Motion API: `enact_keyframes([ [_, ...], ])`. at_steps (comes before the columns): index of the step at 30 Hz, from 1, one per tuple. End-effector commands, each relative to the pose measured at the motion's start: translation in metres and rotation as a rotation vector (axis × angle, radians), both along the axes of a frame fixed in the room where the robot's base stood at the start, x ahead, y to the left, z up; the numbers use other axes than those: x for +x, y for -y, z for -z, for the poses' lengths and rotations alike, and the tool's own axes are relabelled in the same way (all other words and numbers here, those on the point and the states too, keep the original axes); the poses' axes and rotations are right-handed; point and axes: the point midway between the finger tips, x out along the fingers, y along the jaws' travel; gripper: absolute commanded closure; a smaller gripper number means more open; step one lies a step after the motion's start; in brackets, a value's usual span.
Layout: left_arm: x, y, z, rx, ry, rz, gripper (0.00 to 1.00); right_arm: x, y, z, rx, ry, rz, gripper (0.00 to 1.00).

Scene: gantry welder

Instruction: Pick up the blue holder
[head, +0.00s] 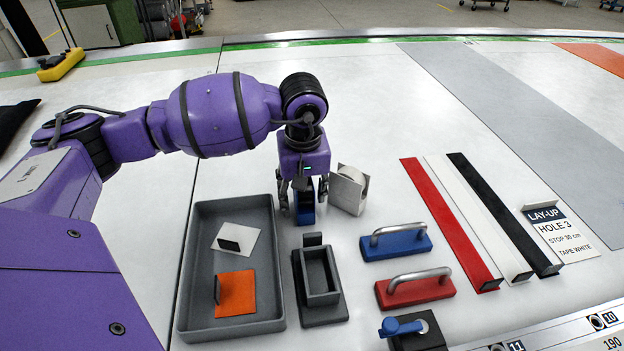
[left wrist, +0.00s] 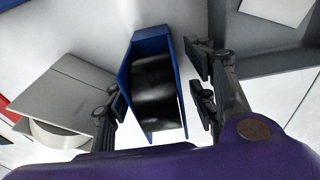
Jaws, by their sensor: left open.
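The blue holder (head: 305,215) stands upright on the table under my left gripper (head: 303,192) in the head view. In the left wrist view the blue holder (left wrist: 150,44) carries a black roll (left wrist: 156,95). My left gripper is open, with one finger on each side of the holder. In the left wrist view gaps show between the fingers (left wrist: 156,88) and the holder's sides. The upper part of the holder is hidden by the gripper in the head view. My right gripper is not in view.
A grey holder with a white roll (head: 347,190) stands close right of the blue one. A grey tray (head: 188,270) is left, a dark open box (head: 320,285) in front. Blue (head: 397,246) and red (head: 416,292) handled blocks lie right.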

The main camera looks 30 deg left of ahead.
Motion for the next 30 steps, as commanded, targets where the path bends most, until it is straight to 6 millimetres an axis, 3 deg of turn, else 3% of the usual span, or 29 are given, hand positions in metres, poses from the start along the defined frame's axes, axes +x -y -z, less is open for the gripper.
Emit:
enact_keyframes([
  [2, 0.0, 0.0, 0.0, 0.001, -0.001, 0.0, 0.5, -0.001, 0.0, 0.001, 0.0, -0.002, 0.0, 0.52],
  [13, 0.0, 0.0, 0.0, 0.0, 0.0, 0.0, 0.98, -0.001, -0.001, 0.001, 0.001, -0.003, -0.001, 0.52],
  [23, 0.0, 0.0, -0.003, 0.0, 0.001, 0.0, 1.0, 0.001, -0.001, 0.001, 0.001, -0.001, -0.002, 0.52],
  [30, 0.002, -0.001, -0.028, 0.001, 0.004, -0.001, 1.0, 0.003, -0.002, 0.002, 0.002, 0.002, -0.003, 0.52],
])
